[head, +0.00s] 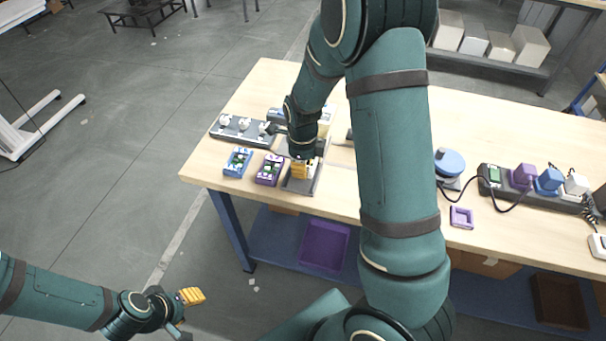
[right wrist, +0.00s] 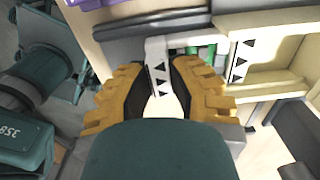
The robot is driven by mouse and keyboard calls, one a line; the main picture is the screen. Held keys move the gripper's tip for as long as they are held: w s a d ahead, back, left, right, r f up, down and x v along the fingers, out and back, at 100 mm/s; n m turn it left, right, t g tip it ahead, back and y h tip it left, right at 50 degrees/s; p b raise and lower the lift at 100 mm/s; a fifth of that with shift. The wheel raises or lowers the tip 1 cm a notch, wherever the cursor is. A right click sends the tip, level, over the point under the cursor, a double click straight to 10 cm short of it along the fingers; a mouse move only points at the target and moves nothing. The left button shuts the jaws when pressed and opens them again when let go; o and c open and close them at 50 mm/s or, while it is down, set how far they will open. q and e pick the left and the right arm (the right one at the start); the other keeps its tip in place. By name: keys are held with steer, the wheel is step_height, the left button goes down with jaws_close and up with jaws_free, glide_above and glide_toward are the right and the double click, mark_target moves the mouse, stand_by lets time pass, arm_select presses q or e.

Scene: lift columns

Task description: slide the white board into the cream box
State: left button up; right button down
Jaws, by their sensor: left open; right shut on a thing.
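My right gripper (head: 303,170) is above the dark grey tray at the table's front edge. In the right wrist view its yellow fingers (right wrist: 160,95) are shut on the white board (right wrist: 159,66), which bears a column of black triangles. Green parts show beside the board. The cream box (right wrist: 285,50) is just right of the board and carries similar triangles. Board and box look apart at their near ends; the far contact is unclear. In the head view my arm hides most of the box. My left gripper (head: 190,297) is open and empty, off the table's front left.
The grey tray (head: 302,188) has a blue unit (head: 237,162) and a purple unit (head: 269,169) to its left. A grey strip with white knobs (head: 240,129) lies behind them. A blue round device (head: 449,162) and a dark strip with coloured blocks (head: 530,188) are further right.

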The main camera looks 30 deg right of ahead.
steer(key=shift+w+d, duration=1)
steer(key=shift+d, duration=0.2)
steer(key=shift+w+d, duration=1)
steer(key=shift+d, duration=0.15)
steer(key=c, duration=1)
jaws_free()
steer(key=shift+o, duration=0.2)
steer(key=shift+r, duration=0.1)
steer(key=shift+r+p, duration=2.8)
steer(key=shift+r, duration=0.15)
steer(key=shift+f, duration=0.1)
